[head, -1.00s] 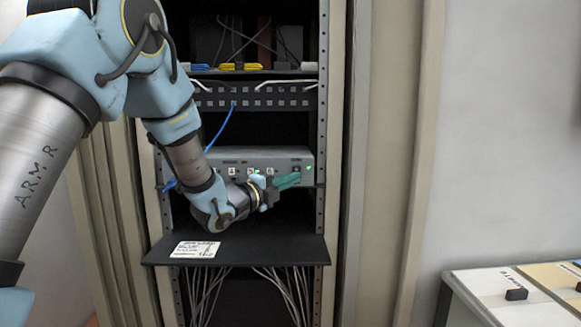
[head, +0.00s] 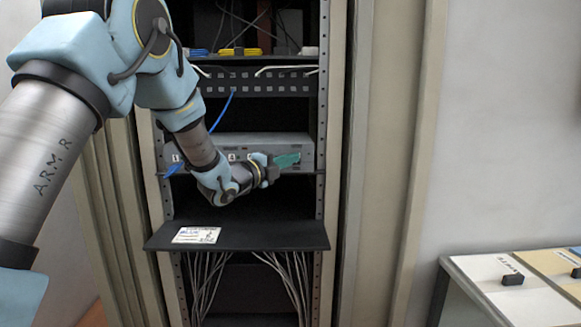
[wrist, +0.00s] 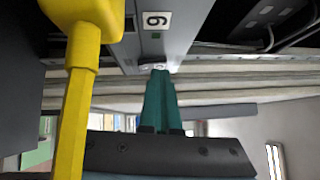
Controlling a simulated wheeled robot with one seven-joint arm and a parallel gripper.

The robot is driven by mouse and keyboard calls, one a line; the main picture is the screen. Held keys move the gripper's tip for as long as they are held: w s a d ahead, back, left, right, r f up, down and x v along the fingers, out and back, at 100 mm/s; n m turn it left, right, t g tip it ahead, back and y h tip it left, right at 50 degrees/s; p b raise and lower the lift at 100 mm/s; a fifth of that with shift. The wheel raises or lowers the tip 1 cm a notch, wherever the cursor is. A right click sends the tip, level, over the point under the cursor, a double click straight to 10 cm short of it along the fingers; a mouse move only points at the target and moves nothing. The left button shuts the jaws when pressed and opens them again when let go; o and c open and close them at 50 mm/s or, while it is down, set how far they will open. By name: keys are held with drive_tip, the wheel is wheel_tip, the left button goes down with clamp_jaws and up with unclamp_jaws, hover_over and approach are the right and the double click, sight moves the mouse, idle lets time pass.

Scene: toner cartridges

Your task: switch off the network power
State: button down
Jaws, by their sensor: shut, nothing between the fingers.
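A grey box-shaped unit (head: 225,143) with small white numbered labels sits in the rack; much of its front is behind my arm. My gripper (head: 298,158) is at the unit's right end, its green fingers shut together and empty. The power switch is not clear in either view.
A blue cable (head: 222,112) crosses the rack. A black shelf (head: 270,236) with a paper note (head: 198,235) juts out below. A cabinet (head: 480,268) stands at right.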

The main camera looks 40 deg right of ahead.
drive_tip(key=s+a+b, duration=0.1)
drive_tip(key=a+b, duration=0.3)
drive_tip(key=a, duration=0.6)
drive_tip(key=shift+a+f, duration=0.35)
drive_tip(key=shift+f, duration=0.1)
drive_tip(key=w+a+f+n+t+y, duration=0.5)
drive_tip(key=w+a+n+t+y, duration=0.2)
drive_tip(key=w+a+n, duration=0.5)
drive_tip(key=a+f+n+y+p, duration=0.1)
drive_tip(key=a+f+n+y, duration=0.25)
drive_tip(key=a, duration=0.55)
drive_tip(key=a+f+n+y, duration=0.3)
drive_tip(key=a+n, duration=0.2)
drive_tip(key=a, duration=0.3)
drive_tip(key=s+a+f+n+g+y, duration=0.2)
drive_tip(key=s+a+f+n+g, duration=0.1)
drive_tip(key=s+a+n, duration=0.4)
drive_tip(key=s+a+f+n+g+y, duration=0.3)
drive_tip(key=s+a+n+g, duration=0.1)
drive_tip(key=s+a+n, duration=0.3)
drive_tip(key=s+a, duration=0.2)
drive_tip(key=a, duration=0.2)
drive_tip(key=shift+s+a+p, duration=0.3)
drive_tip(key=shift+a+p, duration=0.05)
drive_tip(key=shift+p, duration=0.05)
